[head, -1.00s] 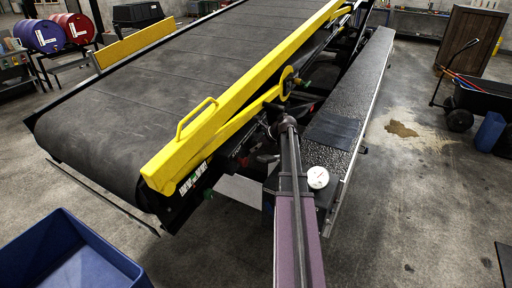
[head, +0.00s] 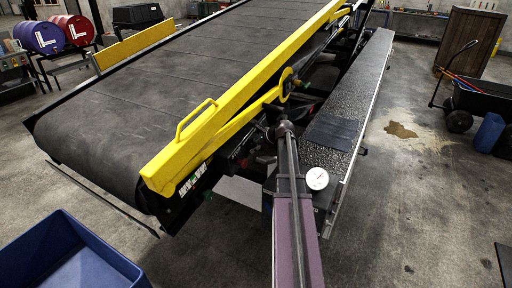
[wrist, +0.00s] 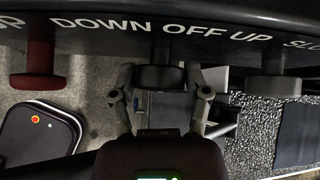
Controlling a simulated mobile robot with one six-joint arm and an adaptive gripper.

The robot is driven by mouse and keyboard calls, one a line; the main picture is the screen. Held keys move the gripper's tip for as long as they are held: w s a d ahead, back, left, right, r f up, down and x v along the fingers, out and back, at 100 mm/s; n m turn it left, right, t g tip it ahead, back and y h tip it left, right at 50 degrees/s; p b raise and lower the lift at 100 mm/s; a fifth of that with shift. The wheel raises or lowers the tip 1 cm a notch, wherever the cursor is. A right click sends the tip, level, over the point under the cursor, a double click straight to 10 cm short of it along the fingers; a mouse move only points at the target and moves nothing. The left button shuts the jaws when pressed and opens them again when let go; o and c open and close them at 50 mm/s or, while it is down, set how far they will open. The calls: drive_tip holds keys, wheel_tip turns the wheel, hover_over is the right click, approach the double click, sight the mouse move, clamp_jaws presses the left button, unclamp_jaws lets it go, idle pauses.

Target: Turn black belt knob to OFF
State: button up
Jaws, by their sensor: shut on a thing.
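In the wrist view a dark panel edge carries the white words DOWN, OFF and UP. A black knob (wrist: 158,77) sticks out below these words. My gripper (wrist: 163,98) has one finger on each side of this knob and is shut on it. Which way the knob points is not clear. In the head view my arm reaches to the loader's side, and the fingers and knobs cannot be made out there.
A red knob (wrist: 38,72) is left of my gripper in the wrist view. The belt loader (head: 120,110) with its yellow rail (head: 235,95) fills the head view's middle. A blue bin (head: 65,250) stands at lower left.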

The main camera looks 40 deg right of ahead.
drive_tip(key=shift+h, duration=0.3)
drive_tip(key=o, duration=1.2)
drive_tip(key=shift+c, duration=0.2)
drive_tip(key=shift+w, duration=0.1)
